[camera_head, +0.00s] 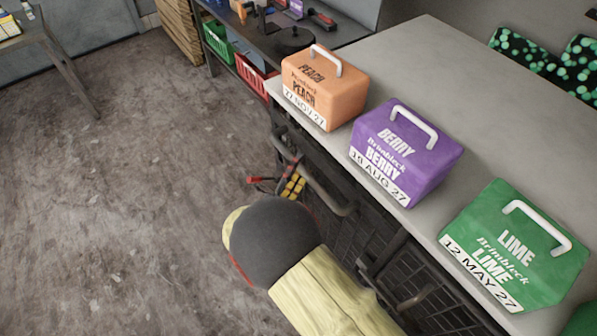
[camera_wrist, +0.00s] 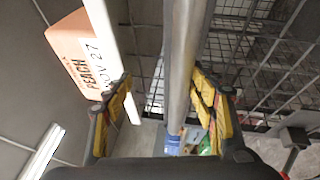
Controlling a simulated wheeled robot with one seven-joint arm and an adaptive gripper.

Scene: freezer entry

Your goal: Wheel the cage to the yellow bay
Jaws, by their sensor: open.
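The cage (camera_head: 360,232) is a dark wire-mesh frame along the front of the grey counter, partly hidden by the counter and my arm. In the wrist view its mesh (camera_wrist: 238,50) fills the upper right. A grey metal bar (camera_wrist: 181,60) runs lengthwise between the fingers of my gripper (camera_wrist: 165,100), which also shows in the head view (camera_head: 290,186) beside the cage's bars. The yellow-padded fingers are open, with a gap on each side of the bar. I cannot tell whether either finger touches it. No yellow bay is in view.
Peach (camera_head: 325,92), purple (camera_head: 405,155) and green (camera_head: 515,248) boxes stand on the counter (camera_head: 420,65). A bench (camera_head: 290,45) with tools, and green (camera_head: 217,42) and red (camera_head: 255,75) crates below, stands behind. The concrete floor (camera_head: 130,190) at left is clear.

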